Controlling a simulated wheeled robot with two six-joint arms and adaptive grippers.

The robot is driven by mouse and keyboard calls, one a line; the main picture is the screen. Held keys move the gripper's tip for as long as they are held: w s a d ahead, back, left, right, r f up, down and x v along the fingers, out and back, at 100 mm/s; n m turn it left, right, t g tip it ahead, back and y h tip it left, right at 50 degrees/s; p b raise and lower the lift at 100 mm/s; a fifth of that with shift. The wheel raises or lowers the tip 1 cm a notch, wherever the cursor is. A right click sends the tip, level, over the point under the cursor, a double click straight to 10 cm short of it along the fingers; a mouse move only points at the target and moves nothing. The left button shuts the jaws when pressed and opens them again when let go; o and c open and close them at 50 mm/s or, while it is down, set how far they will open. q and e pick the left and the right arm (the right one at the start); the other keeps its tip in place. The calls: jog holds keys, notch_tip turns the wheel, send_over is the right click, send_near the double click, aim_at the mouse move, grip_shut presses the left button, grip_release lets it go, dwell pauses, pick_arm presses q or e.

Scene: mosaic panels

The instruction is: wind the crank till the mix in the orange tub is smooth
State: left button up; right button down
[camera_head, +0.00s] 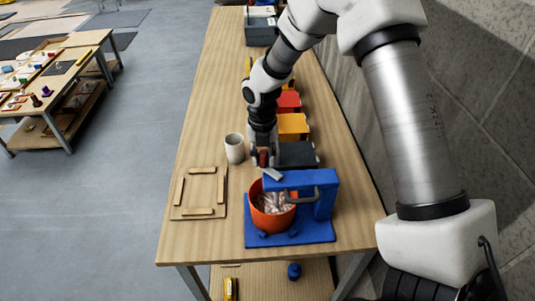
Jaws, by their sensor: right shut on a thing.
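The orange tub (270,219) stands on the blue base of the mixer (322,200) near the front of the bench. Pale, streaky mix (271,203) shows in the tub; its texture is too small to judge fully. A short grey crank bar (273,174) lies on top of the mixer's blue arm, over the tub. My right gripper (264,161) points down at the far end of this bar, shut on a dark red knob (263,158) that is mostly hidden by the fingers. My left gripper is not in view.
A pale cup (235,148) stands left of my right gripper. A wooden frame panel (199,193) lies left of the tub. Dark, yellow and red bins (293,126) line the right side behind the mixer. The bench's front left corner is clear.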

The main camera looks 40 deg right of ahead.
jog(key=shift+s+a+n, duration=0.25)
jog(key=shift+a+n, duration=0.25)
jog(key=shift+n, duration=0.65)
jog(key=shift+s+a+n, duration=0.2)
jog(key=shift+a+n, duration=0.25)
jog(key=shift+n, duration=0.7)
jog(key=c, duration=0.9)
grip_release()
notch_tip(320, 180, up, 12)
jog(key=shift+f, duration=0.1)
